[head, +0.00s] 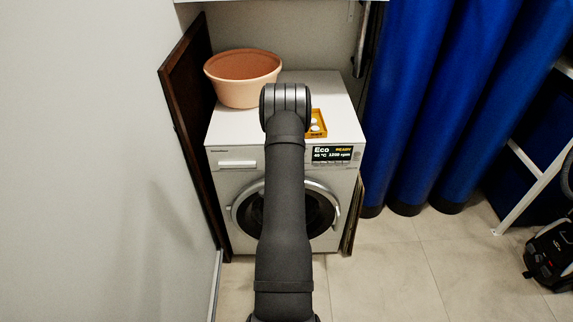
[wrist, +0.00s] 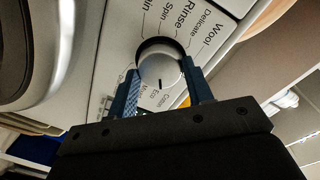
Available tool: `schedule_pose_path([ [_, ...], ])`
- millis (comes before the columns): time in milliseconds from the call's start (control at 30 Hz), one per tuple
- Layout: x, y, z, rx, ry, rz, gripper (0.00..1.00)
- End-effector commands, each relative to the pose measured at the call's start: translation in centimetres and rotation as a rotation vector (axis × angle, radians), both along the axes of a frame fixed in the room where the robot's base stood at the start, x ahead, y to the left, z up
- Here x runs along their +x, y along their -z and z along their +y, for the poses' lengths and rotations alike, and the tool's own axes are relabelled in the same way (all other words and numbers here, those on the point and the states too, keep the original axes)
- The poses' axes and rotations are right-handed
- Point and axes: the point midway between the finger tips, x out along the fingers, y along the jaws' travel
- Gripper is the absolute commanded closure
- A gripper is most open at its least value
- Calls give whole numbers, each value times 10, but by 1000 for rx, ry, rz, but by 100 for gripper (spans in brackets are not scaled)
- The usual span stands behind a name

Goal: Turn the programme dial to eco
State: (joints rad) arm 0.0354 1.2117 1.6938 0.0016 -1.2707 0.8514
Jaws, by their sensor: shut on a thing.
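The white round programme dial (wrist: 158,66) sits on the washing machine's front panel in the wrist view. Its dark mark faces the Eco label, between Mixed on one side and a label starting with Cot on the other. My gripper (wrist: 161,72) is shut on the dial, one blue finger on each side. In the head view my arm hides the dial and the gripper. The washing machine (head: 226,183) has a display (head: 332,153) that reads "Eco" and "READY", with a temperature and 1200 rpm.
An orange-pink basin (head: 243,92) and a yellow box (head: 317,130) stand on the machine's top. A dark board (head: 187,110) leans at its left. Blue curtains (head: 420,100) hang at the right. Tiled floor (head: 400,260) is clear in front of them.

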Motion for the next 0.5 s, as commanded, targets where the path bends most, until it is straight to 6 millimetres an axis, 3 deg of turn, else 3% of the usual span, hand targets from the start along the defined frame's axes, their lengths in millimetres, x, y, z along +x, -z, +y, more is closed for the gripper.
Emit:
schedule_pose_path([
  [267, -1, 1, 0, 0, 1, 2, 76],
  [300, -1, 1, 0, -1, 1, 2, 48],
  [400, -1, 1, 0, -1, 1, 2, 32],
  [500, 0, 0, 0, -1, 1, 1, 32],
])
